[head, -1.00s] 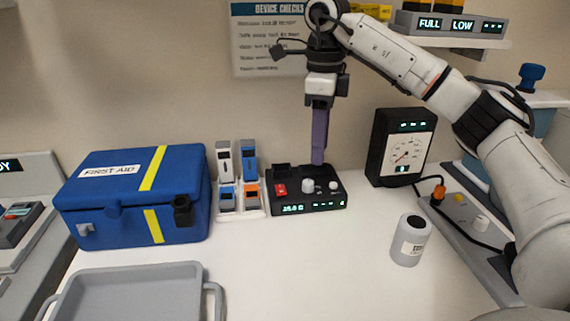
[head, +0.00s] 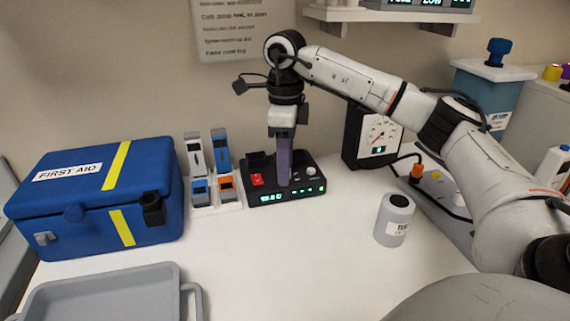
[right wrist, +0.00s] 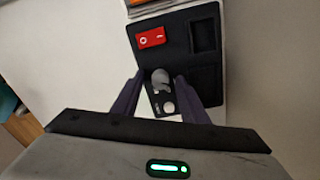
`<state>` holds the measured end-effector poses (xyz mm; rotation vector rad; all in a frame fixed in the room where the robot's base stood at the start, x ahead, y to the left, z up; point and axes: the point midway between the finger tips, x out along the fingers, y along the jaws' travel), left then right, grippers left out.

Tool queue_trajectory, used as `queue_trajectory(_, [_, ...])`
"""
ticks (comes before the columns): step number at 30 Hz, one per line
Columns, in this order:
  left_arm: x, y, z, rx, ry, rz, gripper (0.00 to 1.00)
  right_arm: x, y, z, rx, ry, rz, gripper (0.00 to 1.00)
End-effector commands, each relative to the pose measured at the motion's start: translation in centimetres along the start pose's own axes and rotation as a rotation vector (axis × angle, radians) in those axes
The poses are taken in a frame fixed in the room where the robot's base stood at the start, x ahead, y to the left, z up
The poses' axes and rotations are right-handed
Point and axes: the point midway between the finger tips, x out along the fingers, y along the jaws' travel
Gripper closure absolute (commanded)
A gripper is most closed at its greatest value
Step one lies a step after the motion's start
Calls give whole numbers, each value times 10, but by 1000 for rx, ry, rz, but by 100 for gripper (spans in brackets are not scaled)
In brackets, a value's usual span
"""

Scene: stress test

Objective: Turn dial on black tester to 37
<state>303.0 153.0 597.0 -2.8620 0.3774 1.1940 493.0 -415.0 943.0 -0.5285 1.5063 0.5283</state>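The black tester (head: 262,204) stands on the counter by the wall, with a red switch (head: 257,180), a small white knob (head: 311,172) and a lit display too small to read surely. My right gripper (head: 284,184) points down over the tester, and its purple fingers hide the larger dial in the head view. In the right wrist view the grey dial (right wrist: 160,77) lies between the spread fingertips (right wrist: 158,82), with gaps on both sides. The gripper is open and holds nothing. Whether the tips touch the panel cannot be told. My left gripper is out of view.
A blue first aid box (head: 80,205) and a rack (head: 215,208) of small devices stand left of the tester. A gauge (head: 377,134) stands behind right, and a grey bottle (head: 394,220) is front right. A grey tray (head: 100,283) lies in front. The middle counter is clear.

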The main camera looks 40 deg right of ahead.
Motion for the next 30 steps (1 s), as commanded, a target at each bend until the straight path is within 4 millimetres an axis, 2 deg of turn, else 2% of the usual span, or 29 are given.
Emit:
queue_trajectory(6, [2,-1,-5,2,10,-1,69,0,0,0,0,0,0,62])
queue_trajectory(13, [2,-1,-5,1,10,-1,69,0,0,0,1,-1,0,100])
queue_trajectory(23, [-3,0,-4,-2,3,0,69,-2,0,0,46,-1,0,100])
queue_trajectory(30, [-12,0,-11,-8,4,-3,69,-3,0,1,192,-1,2,100])
